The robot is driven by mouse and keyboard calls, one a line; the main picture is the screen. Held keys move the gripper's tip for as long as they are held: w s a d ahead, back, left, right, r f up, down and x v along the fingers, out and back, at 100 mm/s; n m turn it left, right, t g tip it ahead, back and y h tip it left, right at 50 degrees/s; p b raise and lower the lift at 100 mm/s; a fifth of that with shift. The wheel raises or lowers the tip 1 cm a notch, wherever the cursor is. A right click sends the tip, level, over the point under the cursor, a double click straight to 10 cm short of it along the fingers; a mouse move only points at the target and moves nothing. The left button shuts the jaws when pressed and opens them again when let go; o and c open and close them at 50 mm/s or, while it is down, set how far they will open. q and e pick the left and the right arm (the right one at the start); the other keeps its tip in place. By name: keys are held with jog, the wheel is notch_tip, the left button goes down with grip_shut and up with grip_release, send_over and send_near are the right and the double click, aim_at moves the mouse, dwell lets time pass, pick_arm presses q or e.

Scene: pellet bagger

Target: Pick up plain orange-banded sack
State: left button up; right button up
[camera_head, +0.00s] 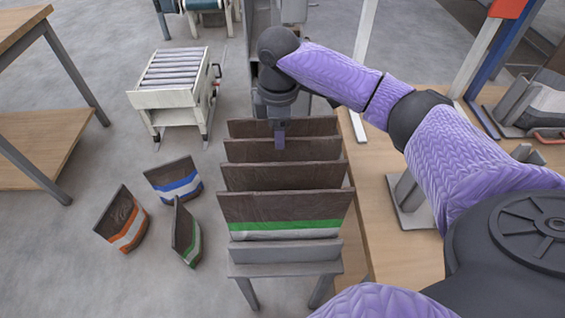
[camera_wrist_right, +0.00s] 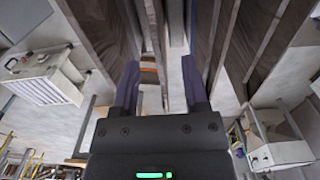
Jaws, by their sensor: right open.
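Several brown sacks stand upright in a row in a grey rack. The front sack (camera_head: 285,208) has a green band; the bands of the sacks behind it are hidden in the head view. My right gripper (camera_head: 280,138) points down over the back of the row. In the right wrist view its two fingers (camera_wrist_right: 159,78) are open, with brown sack faces on both sides. A small orange-and-white patch (camera_wrist_right: 149,76) shows between the fingers; I cannot tell which sack it belongs to. An orange-banded sack (camera_head: 124,222) lies on the floor to the left. My left gripper is not in view.
A blue-banded sack (camera_head: 174,181) and a green-banded sack (camera_head: 186,234) are on the floor left of the rack (camera_head: 285,268). A roller conveyor (camera_head: 170,90) stands behind them. A wooden table (camera_head: 405,262) borders the rack on the right. Floor between them is open.

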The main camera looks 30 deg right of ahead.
aim_at(281, 155)
jog(key=f+b, duration=0.1)
jog(key=f, duration=0.1)
jog(key=f+b, duration=0.1)
jog(key=f, duration=0.1)
jog(key=f+b, duration=0.1)
jog(key=f, duration=0.1)
jog(key=shift+d+f, duration=0.25)
jog(key=shift+f, duration=0.2)
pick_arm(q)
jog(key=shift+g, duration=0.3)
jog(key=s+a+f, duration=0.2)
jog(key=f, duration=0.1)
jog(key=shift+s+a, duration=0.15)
pick_arm(e)
jog(key=shift+c, duration=0.6)
grip_shut()
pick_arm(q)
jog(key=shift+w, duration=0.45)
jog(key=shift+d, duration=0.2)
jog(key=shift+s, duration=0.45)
